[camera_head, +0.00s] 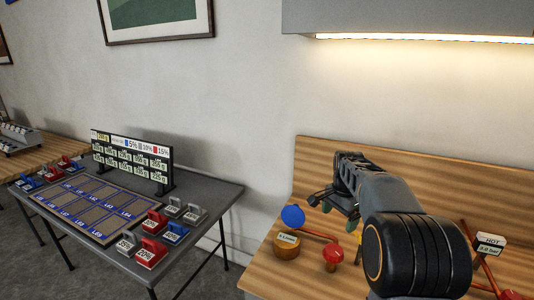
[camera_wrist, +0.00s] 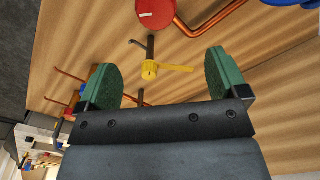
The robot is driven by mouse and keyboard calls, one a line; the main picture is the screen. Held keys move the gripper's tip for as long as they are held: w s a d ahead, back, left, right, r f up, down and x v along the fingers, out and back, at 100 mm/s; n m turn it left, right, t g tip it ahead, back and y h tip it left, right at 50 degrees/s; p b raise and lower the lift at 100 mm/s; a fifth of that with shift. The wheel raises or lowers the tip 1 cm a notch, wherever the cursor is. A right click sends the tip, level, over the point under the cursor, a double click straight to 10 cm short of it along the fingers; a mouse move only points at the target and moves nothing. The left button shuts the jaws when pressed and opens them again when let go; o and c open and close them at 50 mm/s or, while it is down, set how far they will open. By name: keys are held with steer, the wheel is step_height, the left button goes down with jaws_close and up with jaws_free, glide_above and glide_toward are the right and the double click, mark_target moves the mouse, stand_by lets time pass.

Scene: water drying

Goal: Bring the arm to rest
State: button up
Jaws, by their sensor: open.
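My gripper (camera_head: 334,192) is raised over the wooden bench (camera_head: 448,183) at the right in the head view, with my dark arm behind it. In the wrist view my gripper (camera_wrist: 162,85) shows two green pads set wide apart, with nothing held between them. A yellow valve handle (camera_wrist: 151,70) shows beyond the gap between the pads, apart from them as far as I can tell. In the head view my arm hides most of that valve.
A HOT sign (camera_head: 490,243) stands at right. A grey table (camera_head: 217,185) with red, blue and grey tagged blocks and a label board (camera_head: 132,160) stands left.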

steer(key=s+a+n+t, duration=0.1)
steer(key=s+a+n, duration=0.2)
steer(key=s, duration=0.4)
steer(key=s+a+n+t+p, duration=0.1)
steer(key=s+a+n, duration=0.3)
steer(key=s, duration=0.4)
steer(key=s+a+f+n+t, duration=0.1)
steer(key=s+a+n, duration=0.3)
steer(key=s+n, duration=0.2)
steer(key=shift+s+p, duration=0.3)
steer(key=shift+s, duration=0.45)
steer(key=shift+d+f, duration=0.1)
steer(key=shift+d, duration=0.05)
